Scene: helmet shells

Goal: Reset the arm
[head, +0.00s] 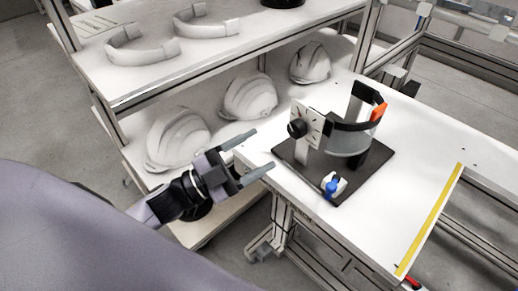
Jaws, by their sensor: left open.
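My left gripper (255,155) comes in from the left on its dark wrist. Its two grey fingers are apart with nothing between them, near the left edge of the white table (400,215). The fingers point right, toward a black fixture plate (315,172) on that table, and are apart from it. My right gripper does not show.
The fixture carries a curved black and grey band (350,140), an orange piece (378,111) and a blue-and-white part (333,186). Three white helmet shells (248,97) sit on the lower shelf. White bands (143,46) lie on the upper shelf (190,56). The table's front right is clear.

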